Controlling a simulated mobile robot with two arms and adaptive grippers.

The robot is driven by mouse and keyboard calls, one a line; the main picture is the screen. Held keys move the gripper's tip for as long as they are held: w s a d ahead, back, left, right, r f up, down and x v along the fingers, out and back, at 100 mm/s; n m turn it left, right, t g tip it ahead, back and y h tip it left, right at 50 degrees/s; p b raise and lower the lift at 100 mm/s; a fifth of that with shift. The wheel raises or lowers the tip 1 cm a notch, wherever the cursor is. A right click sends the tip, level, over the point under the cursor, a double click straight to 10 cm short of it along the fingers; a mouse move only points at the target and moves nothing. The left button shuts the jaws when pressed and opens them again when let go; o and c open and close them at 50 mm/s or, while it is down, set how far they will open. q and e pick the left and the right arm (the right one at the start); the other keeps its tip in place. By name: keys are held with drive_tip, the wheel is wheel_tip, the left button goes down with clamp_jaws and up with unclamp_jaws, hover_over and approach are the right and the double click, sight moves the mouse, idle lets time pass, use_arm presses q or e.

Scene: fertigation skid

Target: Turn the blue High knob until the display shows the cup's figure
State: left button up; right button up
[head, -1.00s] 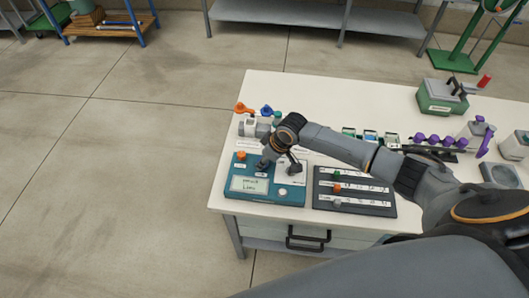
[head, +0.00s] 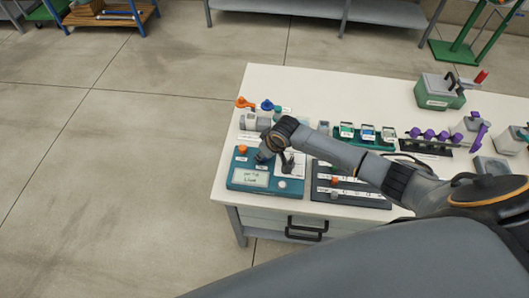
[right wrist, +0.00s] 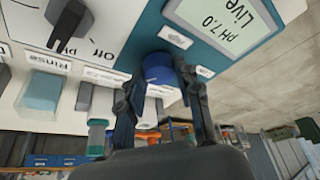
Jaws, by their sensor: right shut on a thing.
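The blue High knob (right wrist: 157,68) sits on the teal meter (right wrist: 205,55), between the two fingers of my right gripper (right wrist: 160,82), which is shut on it. In the head view my right gripper (head: 263,157) covers the knob at the back of the meter. The display (right wrist: 228,20) reads "pH 7.0 Live", upside down in the right wrist view; it also shows on the meter in the head view (head: 250,178). Small cups (head: 347,130) stand in a green rack behind my arm; their figures are too small to read. My left gripper is not in view.
An orange knob (head: 241,149) and a white button (head: 282,184) are on the meter. A white panel with a black knob (right wrist: 68,22) is beside it. A dark slider board (head: 350,188) lies to the right. Orange and blue valve handles (head: 245,103) stand behind.

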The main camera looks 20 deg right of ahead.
drive_tip(key=o, duration=1.2)
drive_tip(key=shift+c, duration=0.2)
drive_tip(key=shift+r, duration=0.1)
drive_tip(key=v, duration=1.1)
drive_tip(key=shift+s+r, duration=0.2)
drive_tip(key=shift+r, duration=0.15)
